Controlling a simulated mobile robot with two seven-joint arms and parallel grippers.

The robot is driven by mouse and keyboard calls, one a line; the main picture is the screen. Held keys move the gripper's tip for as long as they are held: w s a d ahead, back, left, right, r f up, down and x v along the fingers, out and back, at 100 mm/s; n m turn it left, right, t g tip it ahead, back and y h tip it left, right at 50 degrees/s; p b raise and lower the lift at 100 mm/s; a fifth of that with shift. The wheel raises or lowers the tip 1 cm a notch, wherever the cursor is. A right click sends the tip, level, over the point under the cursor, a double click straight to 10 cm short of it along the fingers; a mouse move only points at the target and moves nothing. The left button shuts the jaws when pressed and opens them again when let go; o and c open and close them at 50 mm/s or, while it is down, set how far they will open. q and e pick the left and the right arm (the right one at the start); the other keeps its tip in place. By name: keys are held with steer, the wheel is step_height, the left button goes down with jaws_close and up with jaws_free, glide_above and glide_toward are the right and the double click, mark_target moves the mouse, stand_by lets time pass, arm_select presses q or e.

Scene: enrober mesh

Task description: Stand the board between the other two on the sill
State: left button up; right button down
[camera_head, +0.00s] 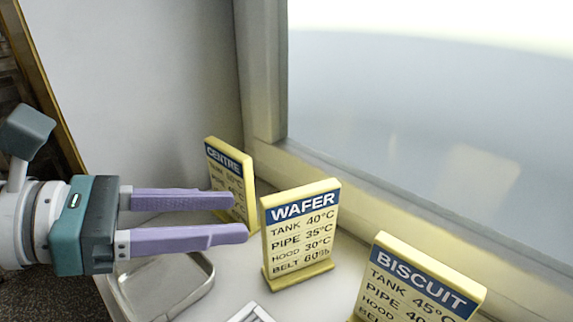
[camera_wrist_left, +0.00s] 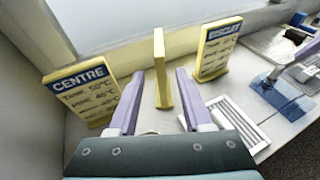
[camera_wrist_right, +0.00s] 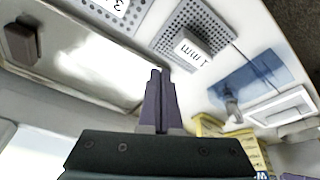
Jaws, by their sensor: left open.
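The WAFER board (camera_head: 300,235), yellow with a blue heading, stands upright on its foot on the sill (camera_head: 225,295). It is between the CENTRE board (camera_head: 232,185) at the back left and the BISCUIT board (camera_head: 418,285) at the front right, both upright. My left gripper (camera_head: 240,217) is open and empty, its purple fingertips just short of the WAFER board's left edge. In the left wrist view, that board (camera_wrist_left: 161,65) shows edge-on between the left gripper's fingers (camera_wrist_left: 158,75). My right gripper (camera_wrist_right: 158,75) is shut and empty in its own view.
A shallow metal tray (camera_head: 203,287) lies below my left gripper. Perforated plates, one marked 1 mm (camera_wrist_right: 190,30), are near my right gripper. A window (camera_head: 430,120) backs the sill.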

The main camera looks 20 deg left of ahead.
steer(key=shift+f, duration=0.2)
arm_select(q)
steer(key=shift+v, duration=1)
steer(key=w+a+r+n+t+y+p, duration=0.25)
steer(key=w+r+n+t, duration=0.2)
steer(key=r+n, duration=0.45)
arm_select(e)
step_height(320, 180, up, 3)
steer(key=shift+r+p, duration=0.2)
steer(key=shift+p, duration=0.15)
arm_select(q)
steer(key=s+a+n+g+y+p, duration=0.15)
steer(key=a+n+y+p, duration=0.4)
steer(key=n+y, duration=1)
steer(key=s+d+f+n+g+h+p, duration=0.2)
steer(key=s+d+n+g+h, duration=0.25)
steer(key=s+n, duration=0.4)
steer(key=s+d+f+n+g+h+p, duration=0.2)
steer(key=s+d+n+g+h, duration=0.35)
steer(key=n, duration=0.45)
step_height(320, 180, up, 37)
steer(key=a+y+p, duration=0.1)
steer(key=p, duration=3.6)
steer(key=shift+s+m+y, duration=0.3)
steer(key=shift+s, duration=0.2)
arm_select(e)
step_height(320, 180, up, 47)
